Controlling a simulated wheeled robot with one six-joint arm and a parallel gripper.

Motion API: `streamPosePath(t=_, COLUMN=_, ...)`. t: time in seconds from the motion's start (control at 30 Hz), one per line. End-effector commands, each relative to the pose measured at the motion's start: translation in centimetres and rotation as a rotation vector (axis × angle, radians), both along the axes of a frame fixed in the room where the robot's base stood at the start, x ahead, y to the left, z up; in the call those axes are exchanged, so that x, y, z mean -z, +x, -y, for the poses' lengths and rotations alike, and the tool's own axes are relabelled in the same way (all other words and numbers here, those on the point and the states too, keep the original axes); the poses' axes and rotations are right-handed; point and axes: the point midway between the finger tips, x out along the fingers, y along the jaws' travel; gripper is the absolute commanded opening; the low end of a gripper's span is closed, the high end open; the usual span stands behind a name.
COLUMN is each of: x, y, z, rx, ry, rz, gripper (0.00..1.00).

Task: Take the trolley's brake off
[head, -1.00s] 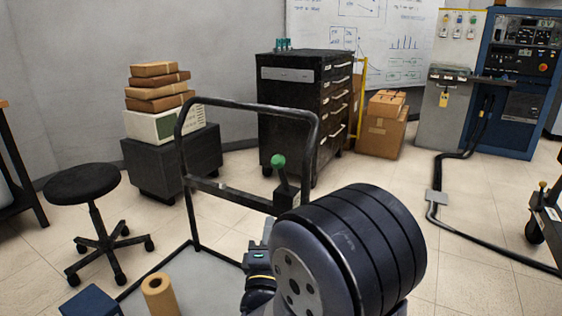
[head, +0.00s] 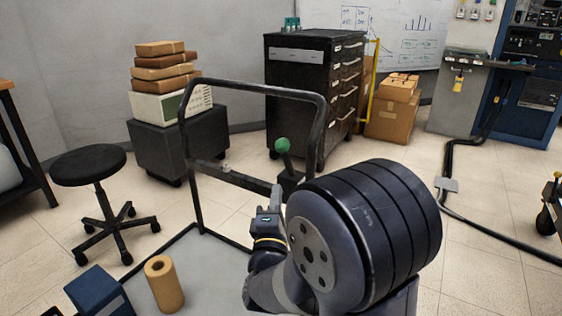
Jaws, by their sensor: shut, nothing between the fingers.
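The trolley's black tube frame (head: 250,88) stands upright in the middle of the head view, at the far end of its grey deck (head: 205,262). The brake lever, with a green knob (head: 282,146), rises from a dark bracket on the right part of the crossbar (head: 235,178). It leans slightly left. My gripper (head: 276,191) is shut and empty, pointing up just below and left of the lever's bracket. I cannot tell whether it touches the crossbar. My large dark arm joint hides the frame's lower right side.
A blue box (head: 95,290) and a tan roll (head: 165,288) are on the deck's near left. A black stool (head: 88,165) stands left. A drawer cabinet (head: 295,95) and stacked boxes (head: 165,70) stand behind. A cable (head: 480,222) runs across the floor at right.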

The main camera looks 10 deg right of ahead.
Motion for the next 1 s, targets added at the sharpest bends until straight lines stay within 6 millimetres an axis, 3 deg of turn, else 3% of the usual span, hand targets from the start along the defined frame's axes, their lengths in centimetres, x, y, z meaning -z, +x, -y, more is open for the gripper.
streamPosePath(t=0.3, x=-2.0, y=6.0, z=2.2, rx=0.003, ry=0.000, rz=0.003, gripper=0.00)
streamPosePath(t=0.5, x=-3.0, y=8.6, z=3.1, rx=0.001, ry=0.001, rz=0.002, gripper=0.00)
streamPosePath(t=0.7, x=-3.6, y=9.9, z=3.5, rx=0.000, ry=0.000, rz=0.001, gripper=0.00)
streamPosePath(t=1.0, x=-3.7, y=10.0, z=3.6, rx=-0.001, ry=0.000, rz=0.000, gripper=0.00)
